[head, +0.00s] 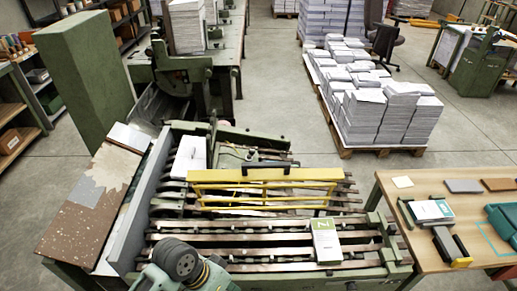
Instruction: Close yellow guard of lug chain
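The yellow guard (225,179) is a long barred frame lying across the middle of the gathering machine. A dark handle (265,166) sits along its upper edge. The lug chain (262,225) is a set of parallel metal rails running left to right, visible in front of the guard. The guard appears tilted up from the rails, but its exact angle is hard to tell.
A white booklet (326,240) lies on the front rails; a white stack (189,157) stands behind left. A wooden table (420,188) with several items stands right. A loaded pallet (362,151) is behind; floor between is clear.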

